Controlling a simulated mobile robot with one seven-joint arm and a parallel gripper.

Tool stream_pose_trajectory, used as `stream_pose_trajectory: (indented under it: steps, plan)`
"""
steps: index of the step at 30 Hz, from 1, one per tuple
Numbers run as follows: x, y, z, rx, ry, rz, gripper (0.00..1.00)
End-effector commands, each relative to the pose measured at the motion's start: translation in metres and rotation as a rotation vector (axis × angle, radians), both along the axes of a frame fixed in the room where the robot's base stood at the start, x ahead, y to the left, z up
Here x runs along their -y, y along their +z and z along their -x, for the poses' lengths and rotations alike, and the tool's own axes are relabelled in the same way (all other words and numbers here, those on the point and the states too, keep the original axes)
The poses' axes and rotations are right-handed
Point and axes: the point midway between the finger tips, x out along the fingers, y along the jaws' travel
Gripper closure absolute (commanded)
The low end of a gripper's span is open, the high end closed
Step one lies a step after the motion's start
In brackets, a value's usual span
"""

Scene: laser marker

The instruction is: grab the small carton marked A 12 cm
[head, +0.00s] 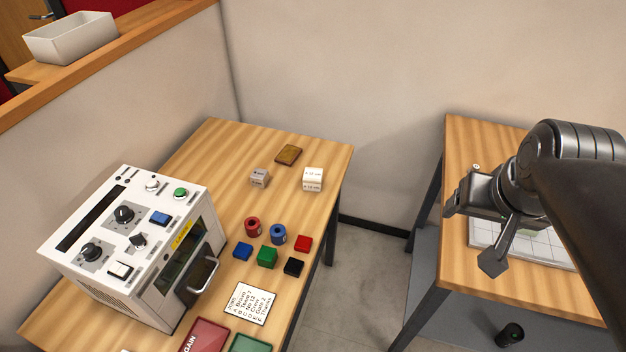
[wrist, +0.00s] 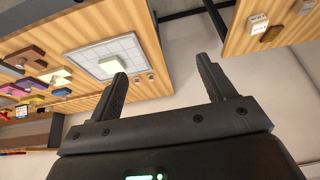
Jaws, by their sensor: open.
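The small white carton (head: 312,180) stands on the left table near its far right edge in the head view. Its faces carry small print that seems to read A 12 cm. It seems to show also at the upper right of the wrist view (wrist: 257,22). A smaller grey carton (head: 259,178) with a dark label stands to its left. My gripper (head: 474,232) is open and empty above the right table, well to the right of and apart from the white carton. In the wrist view the fingers (wrist: 162,74) are spread with nothing between them.
A flat brown block (head: 288,155) lies behind the cartons. Red and blue rings and several coloured blocks (head: 267,256) lie nearer. The white laser machine (head: 135,245) fills the left side. A floor gap (head: 375,260) separates the tables. A gridded plate (head: 535,245) lies under my arm.

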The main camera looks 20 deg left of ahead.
Motion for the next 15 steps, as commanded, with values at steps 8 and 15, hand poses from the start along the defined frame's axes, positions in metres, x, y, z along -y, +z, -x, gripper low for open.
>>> stream_pose_trajectory:
  steps: [8, 15]
  plan:
    - [-0.047, 0.013, -0.082, -0.093, 0.042, -0.006, 0.25]
    - [-0.101, 0.003, -0.149, -0.167, 0.074, -0.004, 0.25]
